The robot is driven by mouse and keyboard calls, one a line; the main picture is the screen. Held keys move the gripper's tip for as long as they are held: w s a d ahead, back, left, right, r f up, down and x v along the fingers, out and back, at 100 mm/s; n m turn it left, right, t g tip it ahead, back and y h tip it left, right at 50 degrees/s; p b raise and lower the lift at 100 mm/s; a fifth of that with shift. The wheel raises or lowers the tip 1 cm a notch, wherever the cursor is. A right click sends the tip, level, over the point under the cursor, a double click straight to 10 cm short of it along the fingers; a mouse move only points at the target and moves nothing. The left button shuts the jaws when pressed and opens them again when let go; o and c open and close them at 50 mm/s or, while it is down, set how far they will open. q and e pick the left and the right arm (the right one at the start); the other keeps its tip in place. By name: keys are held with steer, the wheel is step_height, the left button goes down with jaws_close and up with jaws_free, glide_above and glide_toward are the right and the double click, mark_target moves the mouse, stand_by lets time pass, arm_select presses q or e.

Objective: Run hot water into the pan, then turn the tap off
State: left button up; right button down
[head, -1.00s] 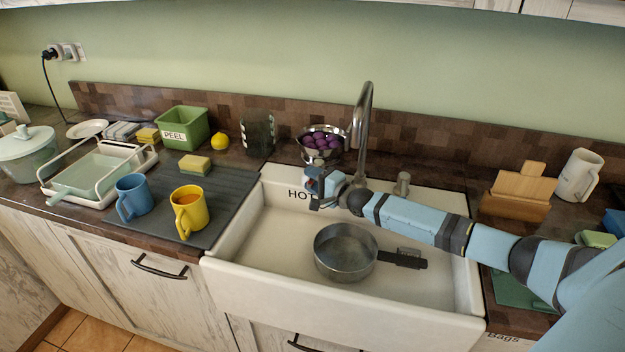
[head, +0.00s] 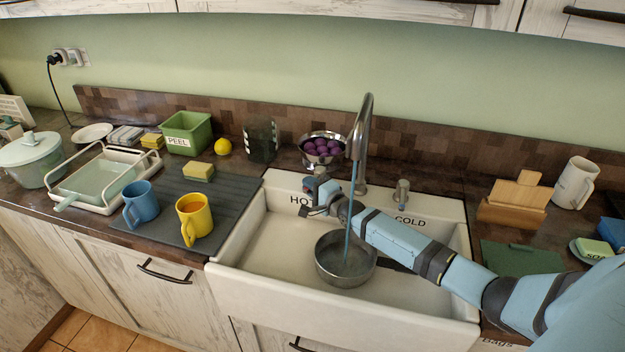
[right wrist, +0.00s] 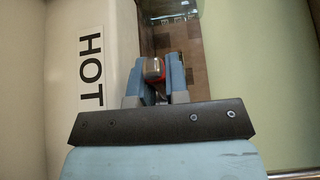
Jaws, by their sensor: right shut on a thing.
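The metal pan (head: 328,270) sits in the white sink (head: 270,250) under the tap spout (head: 361,130). A thin bluish stream of water (head: 351,205) falls from the spout into the pan. My right gripper (head: 312,192) is at the HOT side of the sink ledge, shut on the hot tap handle. In the right wrist view the handle (right wrist: 154,69), with a red ring, is between the two fingers, beside the HOT label (right wrist: 90,68). My arm covers part of the pan's handle. The COLD tap handle (head: 401,193) stands free to the right. My left gripper is out of view.
A metal colander (head: 322,160) of purple items stands behind the hot tap. Blue and yellow mugs (head: 194,218) stand on the dark mat left of the sink. A wooden block (head: 515,203) and white jug (head: 576,183) stand at the right.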

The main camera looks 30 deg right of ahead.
arm_select(q)
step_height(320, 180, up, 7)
steer(key=p, duration=0.6)
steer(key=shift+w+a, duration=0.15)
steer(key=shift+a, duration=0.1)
arm_select(e)
steer(key=m+h, duration=0.1)
steer(key=h, duration=0.1)
steer(key=w+m+h, duration=0.1)
steer(key=m+h, duration=0.1)
steer(key=w+a+m+h, duration=0.1)
steer(key=h, duration=0.1)
steer(key=shift+w+h, duration=0.25)
steer(key=shift+h, duration=0.15)
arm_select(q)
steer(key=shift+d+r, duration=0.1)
arm_select(e)
steer(key=shift+m, duration=0.3)
steer(key=c, duration=1.1)
jaws_free()
arm_select(q)
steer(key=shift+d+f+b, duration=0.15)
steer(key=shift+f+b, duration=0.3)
steer(key=shift+b, duration=0.1)
arm_select(e)
steer(key=v, duration=1.3)
steer(key=shift+s+a+r, duration=0.15)
steer(key=shift+s, duration=0.2)
